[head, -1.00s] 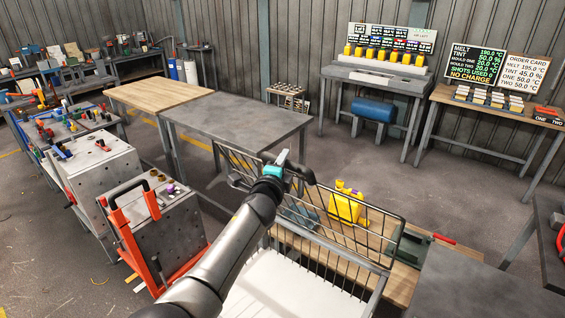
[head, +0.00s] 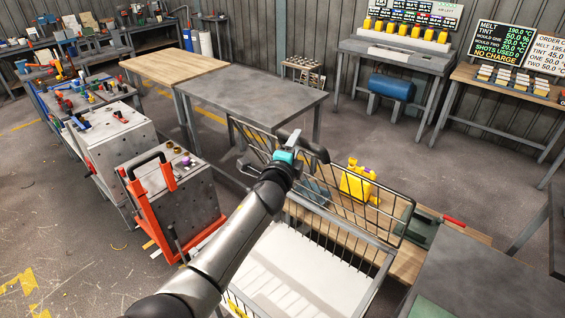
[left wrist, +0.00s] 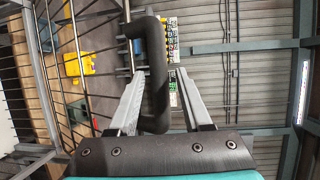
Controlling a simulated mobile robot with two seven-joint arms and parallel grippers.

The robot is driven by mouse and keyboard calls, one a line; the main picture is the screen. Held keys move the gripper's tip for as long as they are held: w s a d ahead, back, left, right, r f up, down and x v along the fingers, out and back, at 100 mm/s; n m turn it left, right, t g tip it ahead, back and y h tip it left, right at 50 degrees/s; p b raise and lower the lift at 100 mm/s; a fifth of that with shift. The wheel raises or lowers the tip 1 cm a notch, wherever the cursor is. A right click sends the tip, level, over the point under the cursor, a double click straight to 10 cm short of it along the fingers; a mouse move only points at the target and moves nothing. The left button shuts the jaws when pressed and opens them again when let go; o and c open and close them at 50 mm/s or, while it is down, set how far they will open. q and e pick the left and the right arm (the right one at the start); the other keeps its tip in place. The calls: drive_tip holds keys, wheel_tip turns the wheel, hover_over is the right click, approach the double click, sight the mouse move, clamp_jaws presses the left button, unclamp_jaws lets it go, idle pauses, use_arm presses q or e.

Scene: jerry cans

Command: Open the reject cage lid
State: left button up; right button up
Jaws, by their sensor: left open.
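The reject cage lid (head: 349,206) is a dark wire panel, standing up at a steep tilt along the far side of the cage (head: 268,285). The cage has wire walls and a pale bottom. The lid's black handle (head: 316,151) is a bent bar near its top edge. My left gripper (head: 293,138) is at this handle with its fingers apart. In the left wrist view the handle (left wrist: 156,70) passes between the open fingers (left wrist: 160,78); I cannot tell whether they touch it. My right gripper is not in view.
A yellow jerry can (head: 357,181) stands on the wooden bench (head: 408,265) behind the lid wires. A grey table (head: 250,95) stands beyond the cage. Orange-framed equipment (head: 178,197) stands to the left. Open floor (head: 400,150) lies beyond the bench.

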use_arm(q)
drive_tip(key=p+v, duration=0.1)
drive_tip(key=v, duration=1)
drive_tip(key=shift+s+p, duration=0.3)
drive_tip(key=shift+s, duration=0.1)
drive_tip(key=shift+a, duration=0.1)
drive_tip(key=s+a+f+n+g+y+b, duration=0.1)
drive_tip(key=s+a+f+n+g+b, duration=0.3)
drive_tip(key=f, duration=1.1)
drive_tip(key=s+a+f+n+g+y+b, duration=0.15)
drive_tip(key=s+a+f+b, duration=0.35)
drive_tip(key=f, duration=1.1)
drive_tip(key=s+a+f+n+g+y+b, duration=0.1)
drive_tip(key=s+f+n+g+b, duration=0.2)
drive_tip(key=s+f, duration=0.8)
drive_tip(key=s+a+f+n+g+b, duration=0.3)
drive_tip(key=s+f+n+b, duration=0.2)
drive_tip(key=s+f, duration=0.9)
drive_tip(key=s+a+f+n+g+b, duration=0.4)
drive_tip(key=s+f+n+b, duration=0.1)
drive_tip(key=s+f, duration=1)
drive_tip(key=shift+s+y, duration=0.45)
drive_tip(key=shift+s, duration=0.05)
